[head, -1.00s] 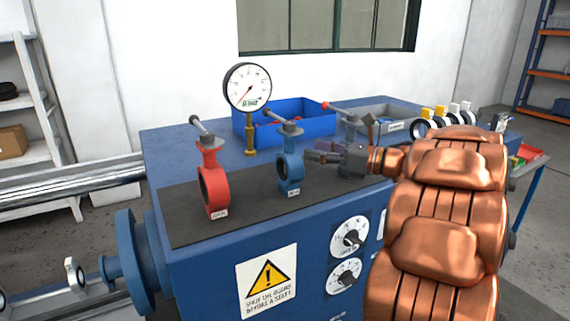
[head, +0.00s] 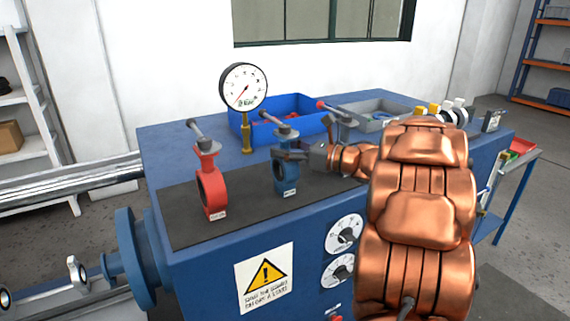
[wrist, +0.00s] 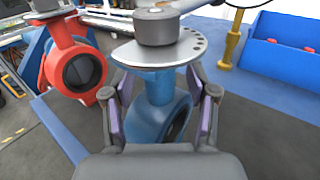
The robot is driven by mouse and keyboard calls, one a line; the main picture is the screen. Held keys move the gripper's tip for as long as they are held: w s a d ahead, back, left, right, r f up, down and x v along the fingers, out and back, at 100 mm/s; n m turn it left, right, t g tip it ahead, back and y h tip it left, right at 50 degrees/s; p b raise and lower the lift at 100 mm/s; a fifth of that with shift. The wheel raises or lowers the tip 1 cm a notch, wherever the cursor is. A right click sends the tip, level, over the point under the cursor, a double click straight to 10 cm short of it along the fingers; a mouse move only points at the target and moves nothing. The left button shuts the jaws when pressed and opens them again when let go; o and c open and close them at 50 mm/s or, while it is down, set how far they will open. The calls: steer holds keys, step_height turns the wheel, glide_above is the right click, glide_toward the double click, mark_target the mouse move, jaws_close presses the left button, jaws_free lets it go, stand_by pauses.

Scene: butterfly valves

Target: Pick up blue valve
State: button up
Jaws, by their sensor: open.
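The blue valve (head: 286,177) stands upright on the dark mat of the blue bench in the head view, with a grey lever on top and a small label at its foot. In the wrist view the blue valve (wrist: 158,115) stands between the fingers, its grey notched plate above them. My gripper (head: 287,155) comes from the right at the height of the valve's neck. In the wrist view my gripper (wrist: 160,97) is open, one finger on each side of the valve. Whether either finger touches it, I cannot tell. The valve's base is hidden in the wrist view.
A red valve (head: 211,190) stands close on the left; it also shows in the wrist view (wrist: 77,70). A pressure gauge (head: 243,87) and a blue bin (head: 296,108) are behind. Another lever-topped valve (head: 336,112) is partly hidden by my arm. Free mat lies in front.

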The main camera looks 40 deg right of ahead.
jaws_close()
stand_by(0.5)
steer(key=shift+r, duration=0.1)
